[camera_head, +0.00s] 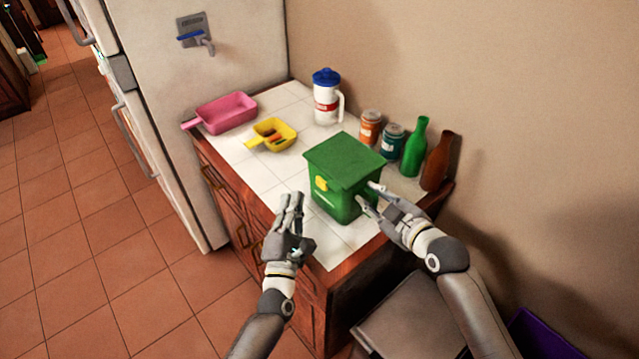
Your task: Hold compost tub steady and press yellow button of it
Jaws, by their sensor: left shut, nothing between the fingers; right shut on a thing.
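The green compost tub (345,170) stands upright on the white tiled counter, its lid down. Its yellow button (321,184) is on the front left face, uncovered. My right gripper (366,198) is at the tub's right side, shut on the edge of the tub. My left gripper (290,203) is shut and empty, in front and to the left of the tub. It is apart from the button, with a small gap of counter between them.
A yellow scoop (272,134) with small items, a pink tray (226,113) and a white jug (326,98) with a blue lid stand behind. Two cans (370,127), a green bottle (415,147) and a brown bottle (437,162) line the wall. Counter left of the tub is clear.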

